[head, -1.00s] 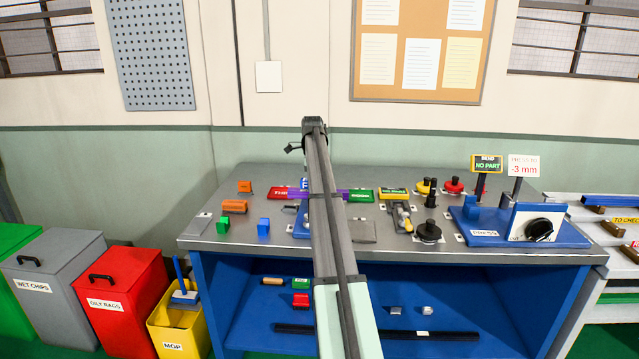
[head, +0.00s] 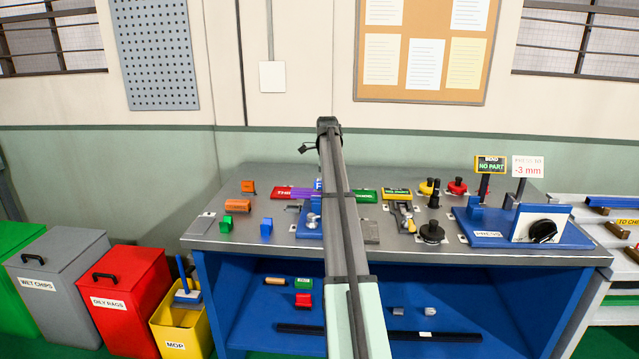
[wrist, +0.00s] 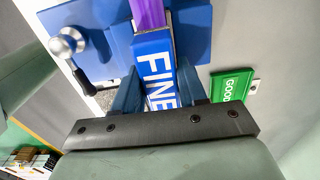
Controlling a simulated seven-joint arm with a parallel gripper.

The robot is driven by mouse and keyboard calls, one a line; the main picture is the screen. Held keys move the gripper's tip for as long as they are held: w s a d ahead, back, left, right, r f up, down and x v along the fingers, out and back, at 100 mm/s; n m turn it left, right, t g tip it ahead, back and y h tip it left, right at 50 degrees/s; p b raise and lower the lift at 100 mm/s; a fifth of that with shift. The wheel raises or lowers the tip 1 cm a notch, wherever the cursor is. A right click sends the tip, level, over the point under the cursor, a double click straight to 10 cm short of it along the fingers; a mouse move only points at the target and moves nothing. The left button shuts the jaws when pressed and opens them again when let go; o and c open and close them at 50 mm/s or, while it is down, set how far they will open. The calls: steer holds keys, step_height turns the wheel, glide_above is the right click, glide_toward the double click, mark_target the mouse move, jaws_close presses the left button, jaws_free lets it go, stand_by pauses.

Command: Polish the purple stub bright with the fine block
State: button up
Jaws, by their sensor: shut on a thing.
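My gripper (wrist: 157,88) is shut on the blue fine block (wrist: 153,62), marked FINE, with a blue finger on each side. The purple stub (wrist: 150,12) shows beyond the block's far end in the wrist view; the block covers the rest. I cannot tell whether they touch. In the head view the stub (head: 301,195) lies at the blue fixture (head: 306,230), left of my arm. A corner of the fine block (head: 318,184) shows there; my arm hides the gripper. The fixture has a silver knob with a dark handle (wrist: 68,42).
A red sign (head: 281,192) and a green GOOD sign (head: 367,196) flank the fixture. A black-knobbed post (head: 432,232) and a blue press (head: 487,233) stand right.

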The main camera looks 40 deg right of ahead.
steer(key=shift+s+d+r, duration=0.15)
steer(key=shift+s+d, duration=0.1)
steer(key=shift+r, duration=4)
